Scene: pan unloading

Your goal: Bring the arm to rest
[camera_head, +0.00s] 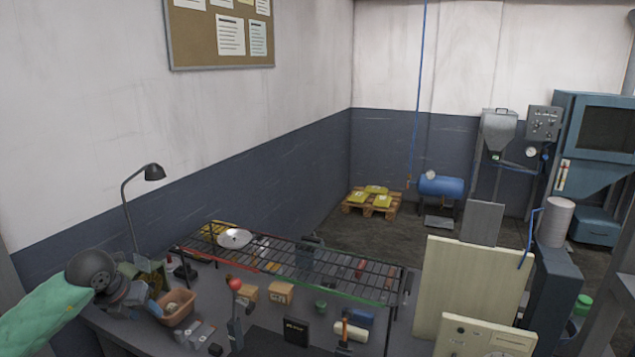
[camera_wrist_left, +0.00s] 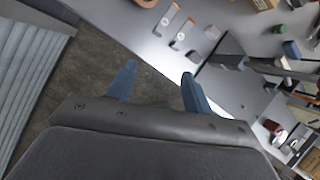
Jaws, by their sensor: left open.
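My left arm (camera_head: 45,310), with a pale green sleeve and a dark round wrist joint, comes in from the left in the head view. My left gripper (camera_head: 148,303) is at the left end of the workbench, near a brown tub (camera_head: 178,308). In the left wrist view its two blue fingers (camera_wrist_left: 158,85) stand apart with nothing between them. Grey floor and the bench edge show beyond them. A shiny round pan (camera_head: 235,238) lies on the wire rack (camera_head: 340,268), well away from the gripper. My right gripper is not in view.
The grey workbench (camera_head: 115,332) holds small cardboard boxes (camera_head: 280,292), a black box (camera_head: 296,331), a red-topped upright tool (camera_head: 234,284) and other small items. A desk lamp (camera_head: 153,172) stands behind the arm. Pale panels (camera_head: 472,287) stand at the right.

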